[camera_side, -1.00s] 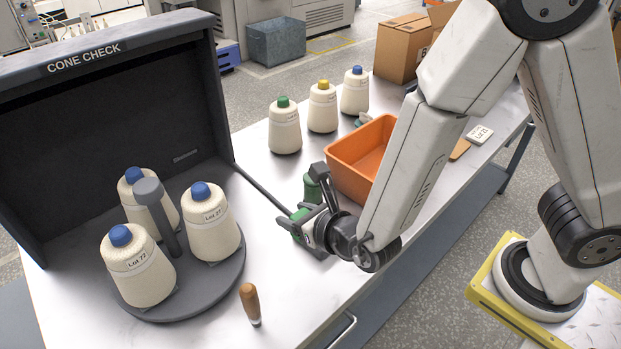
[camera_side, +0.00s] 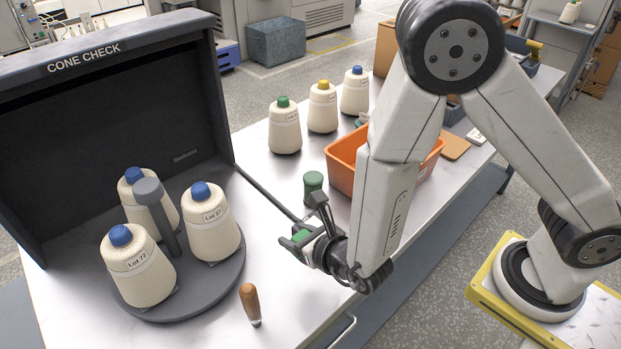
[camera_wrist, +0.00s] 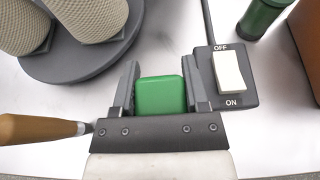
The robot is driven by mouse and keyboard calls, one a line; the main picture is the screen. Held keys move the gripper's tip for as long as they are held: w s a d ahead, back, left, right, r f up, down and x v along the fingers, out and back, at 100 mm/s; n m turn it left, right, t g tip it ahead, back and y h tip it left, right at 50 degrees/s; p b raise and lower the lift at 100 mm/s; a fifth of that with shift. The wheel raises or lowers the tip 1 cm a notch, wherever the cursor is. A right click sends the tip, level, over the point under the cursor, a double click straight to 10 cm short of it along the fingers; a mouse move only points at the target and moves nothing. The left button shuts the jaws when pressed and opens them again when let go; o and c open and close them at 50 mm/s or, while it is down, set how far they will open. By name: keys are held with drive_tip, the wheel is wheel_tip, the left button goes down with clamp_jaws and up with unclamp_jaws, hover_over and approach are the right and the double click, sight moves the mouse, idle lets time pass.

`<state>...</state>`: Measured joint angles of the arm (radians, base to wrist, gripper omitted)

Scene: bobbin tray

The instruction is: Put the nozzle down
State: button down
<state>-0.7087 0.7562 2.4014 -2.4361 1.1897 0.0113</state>
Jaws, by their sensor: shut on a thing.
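My gripper (camera_side: 307,228) is shut on a green block-like thing (camera_wrist: 161,93), which also shows in the side view (camera_side: 300,237). It sits between the two dark fingers in the wrist view, where my gripper (camera_wrist: 159,82) points toward the tabletop. Only its smooth green face shows, and no nozzle tip can be made out. I cannot tell whether it touches the table. No other thing in view is clearly a nozzle.
A switch box (camera_wrist: 229,77) marked OFF and ON lies close to the right finger. A wooden-handled tool (camera_side: 250,303), the cone turntable (camera_side: 205,290), a green cylinder (camera_side: 313,185) and an orange bin (camera_side: 341,172) stand around. Bare metal tabletop (camera_side: 270,262) lies left of my gripper.

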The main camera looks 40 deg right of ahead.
sight(299, 269)
drive_tip(key=shift+f, duration=1.35)
drive_tip(key=shift+f, duration=0.15)
drive_tip(key=shift+f, duration=1.85)
drive_tip(key=shift+f, duration=0.15)
drive_tip(key=shift+c, duration=1.8)
unclamp_jaws()
drive_tip(key=shift+r, duration=0.2)
drive_tip(key=shift+v, duration=6)
